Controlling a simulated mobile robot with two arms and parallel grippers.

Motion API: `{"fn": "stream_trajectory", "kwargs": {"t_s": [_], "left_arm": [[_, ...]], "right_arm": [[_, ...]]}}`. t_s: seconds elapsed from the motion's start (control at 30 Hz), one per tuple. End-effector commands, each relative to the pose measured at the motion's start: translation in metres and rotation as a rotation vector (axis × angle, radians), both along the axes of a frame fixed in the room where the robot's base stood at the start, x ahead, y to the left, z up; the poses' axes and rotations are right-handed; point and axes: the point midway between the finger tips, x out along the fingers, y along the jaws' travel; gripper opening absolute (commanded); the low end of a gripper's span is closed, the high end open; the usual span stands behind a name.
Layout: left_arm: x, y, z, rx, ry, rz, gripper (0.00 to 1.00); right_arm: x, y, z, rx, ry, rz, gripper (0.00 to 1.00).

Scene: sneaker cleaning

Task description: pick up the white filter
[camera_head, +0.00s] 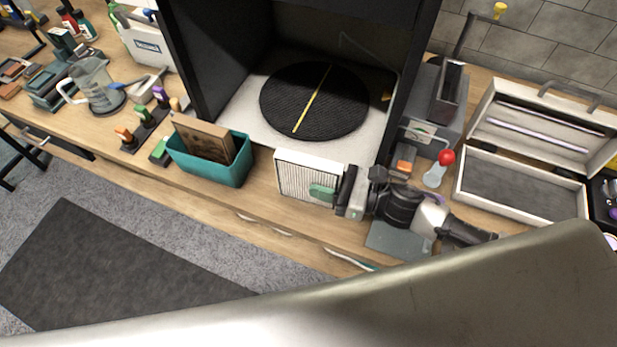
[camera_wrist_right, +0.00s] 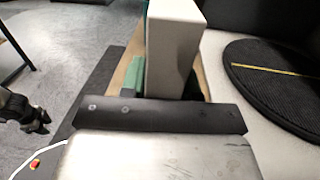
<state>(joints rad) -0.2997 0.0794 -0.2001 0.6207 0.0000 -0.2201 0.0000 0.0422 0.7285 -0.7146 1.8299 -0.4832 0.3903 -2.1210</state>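The white filter (camera_head: 308,177) stands upright on the wooden bench in front of the black booth, its pleated face toward me. My right gripper (camera_head: 335,191) is at the filter's right end, with a green fingertip lying across the front face. In the right wrist view the filter (camera_wrist_right: 172,45) rises just beyond the dark gripper plate, and the green finger (camera_wrist_right: 137,77) is close along its left side. The other finger is hidden, so I cannot tell whether the grip is closed. A dark jointed part at the wrist view's left edge may be my left gripper (camera_wrist_right: 22,112).
A teal bin (camera_head: 210,168) with a brown block stands left of the filter. Behind is a round black turntable (camera_head: 315,100). An open white case (camera_head: 520,180) lies at right. A red-topped item (camera_head: 440,168) and grey tools crowd the bench near my right arm.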

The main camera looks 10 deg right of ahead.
Motion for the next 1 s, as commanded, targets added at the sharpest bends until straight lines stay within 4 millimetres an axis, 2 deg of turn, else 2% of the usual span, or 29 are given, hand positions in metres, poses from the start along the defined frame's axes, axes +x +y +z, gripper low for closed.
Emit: {"fn": "stream_trajectory", "kwargs": {"t_s": [0.03,0.2,0.57,0.73,0.83,1.0], "left_arm": [[0.0,0.0,0.0,0.0,0.0,0.0,0.43],[0.0,0.0,0.0,0.0,-0.001,0.001,0.43],[0.0,0.0,-0.001,0.0,0.0,0.001,0.43],[0.0,0.0,-0.003,0.0,0.0,0.001,0.43],[0.0,0.0,-0.005,0.0,0.0,0.001,0.43],[0.0,0.0,-0.013,0.0,0.0,0.001,0.43]], "right_arm": [[0.0,0.0,0.0,0.0,0.0,0.0,0.23],[0.0,0.0,0.001,0.001,0.0,0.0,0.0],[0.0,0.0,0.006,0.001,-0.002,0.001,0.0],[0.0,0.0,0.022,-0.001,-0.005,0.001,0.0],[0.0,-0.001,0.04,-0.002,-0.007,0.002,0.0],[-0.03,-0.01,0.056,0.0,0.001,0.002,0.0]]}}
